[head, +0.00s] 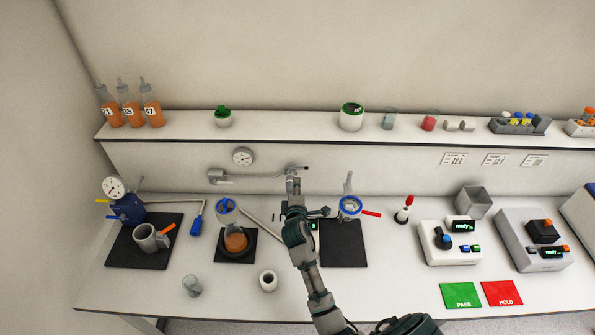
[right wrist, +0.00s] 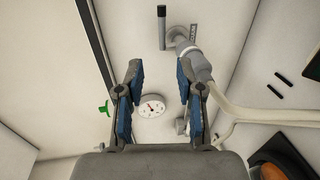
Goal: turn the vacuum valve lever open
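The vacuum valve (right wrist: 182,36) sits on the wall pipe, with a small label beside it. Its lever (right wrist: 162,30) is a thin grey rod with a dark tip, standing beyond my fingertips in the right wrist view. In the head view the lever (head: 304,168) shows small at the right end of the pipe, just above my right gripper. My right gripper (head: 293,181) is in front of the wall there. In the right wrist view its two blue-padded fingers (right wrist: 158,68) are spread with nothing between them. My left gripper is out of view.
A round gauge (head: 242,156) hangs on the wall left of the valve. The shelf edge (head: 380,145) runs above it. A flask with a blue cap (head: 226,206) and a blue-ringed vessel (head: 350,205) stand on either side of my right arm.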

